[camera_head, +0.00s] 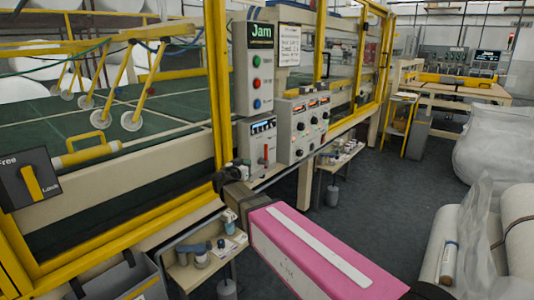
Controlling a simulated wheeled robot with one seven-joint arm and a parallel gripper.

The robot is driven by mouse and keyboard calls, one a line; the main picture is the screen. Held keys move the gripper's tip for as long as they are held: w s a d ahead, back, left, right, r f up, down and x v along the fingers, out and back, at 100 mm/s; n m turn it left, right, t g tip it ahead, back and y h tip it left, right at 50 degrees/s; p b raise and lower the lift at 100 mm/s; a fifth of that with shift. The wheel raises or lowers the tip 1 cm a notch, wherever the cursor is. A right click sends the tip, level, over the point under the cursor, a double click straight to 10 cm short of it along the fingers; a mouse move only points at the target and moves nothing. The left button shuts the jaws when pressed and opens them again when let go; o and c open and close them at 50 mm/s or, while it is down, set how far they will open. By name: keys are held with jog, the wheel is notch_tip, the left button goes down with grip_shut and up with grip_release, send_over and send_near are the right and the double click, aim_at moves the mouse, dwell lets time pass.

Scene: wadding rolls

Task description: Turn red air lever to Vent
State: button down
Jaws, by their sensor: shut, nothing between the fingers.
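A small red lever (266,154) stands upright on the front of a pale grey box (247,150) mounted on the machine frame, left of the centre of the view. A dark display strip (262,127) sits above the lever. Any lettering by the lever is too small to read. My gripper (222,180) is the dark end of my pink arm, low and to the left of the box. It is shut and empty, and it looks apart from the lever. Its fingertips are small and dark against the yellow frame.
A control panel with knobs (302,127) adjoins the box on the right. A button box with a "Jam" screen (255,65) stands above. A yellow Free/Lock lever (32,183) is at far left. A small shelf with bottles (205,255) lies below my gripper.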

jog(key=shift+w, duration=0.1)
send_near(266, 157)
jog(key=w+d+r, duration=0.3)
jog(key=w, duration=0.3)
jog(key=shift+w+d+r, duration=0.1)
jog(key=shift+w, duration=0.3)
